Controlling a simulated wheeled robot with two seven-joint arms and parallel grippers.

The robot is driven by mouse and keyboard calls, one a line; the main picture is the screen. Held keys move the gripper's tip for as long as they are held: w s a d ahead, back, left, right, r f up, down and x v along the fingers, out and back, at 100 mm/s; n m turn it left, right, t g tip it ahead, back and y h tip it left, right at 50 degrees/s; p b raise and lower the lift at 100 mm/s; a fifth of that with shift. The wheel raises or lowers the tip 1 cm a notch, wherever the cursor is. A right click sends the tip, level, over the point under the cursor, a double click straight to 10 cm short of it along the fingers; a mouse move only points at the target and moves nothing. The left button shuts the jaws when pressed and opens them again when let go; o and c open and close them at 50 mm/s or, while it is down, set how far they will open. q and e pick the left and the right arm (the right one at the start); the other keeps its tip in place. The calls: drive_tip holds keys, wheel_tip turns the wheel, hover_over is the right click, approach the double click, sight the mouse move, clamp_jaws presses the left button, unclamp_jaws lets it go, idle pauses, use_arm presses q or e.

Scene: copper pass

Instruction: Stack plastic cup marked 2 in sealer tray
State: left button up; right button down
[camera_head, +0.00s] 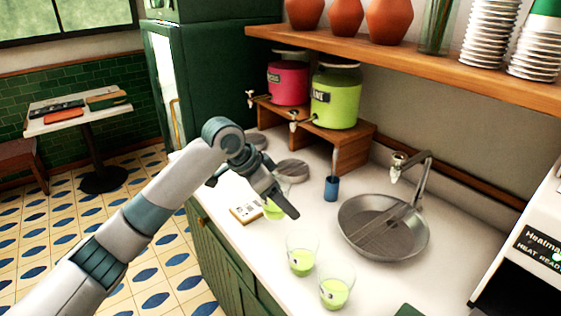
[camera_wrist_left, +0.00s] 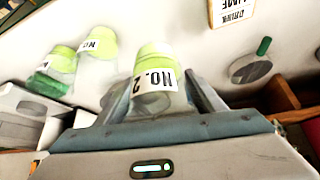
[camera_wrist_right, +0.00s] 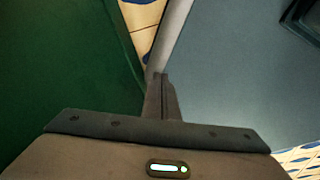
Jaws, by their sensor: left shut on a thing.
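The plastic cup marked NO. 2 (camera_wrist_left: 155,85), clear with green liquid, is between the fingers of my left gripper (camera_wrist_left: 158,95), which is shut on it. In the head view my left gripper (camera_head: 281,201) is over the counter and partly covers this cup (camera_head: 272,210). Two similar cups stand nearer on the counter, one (camera_head: 302,262) left of the other (camera_head: 336,290). The heat sealer (camera_head: 535,250) is at the right edge; I cannot make out its tray there. My right gripper (camera_wrist_right: 160,85) shows only in its wrist view, fingers together and empty.
A blue cup (camera_head: 332,188) stands behind. A lime dispenser (camera_head: 335,97) and a pink one (camera_head: 288,83) stand on a wooden riser. A printed card (camera_head: 244,214) lies beside my left gripper.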

sight(288, 183)
use_arm(q)
drive_tip(key=shift+r, duration=0.15)
use_arm(e)
drive_tip(key=shift+r, duration=0.1)
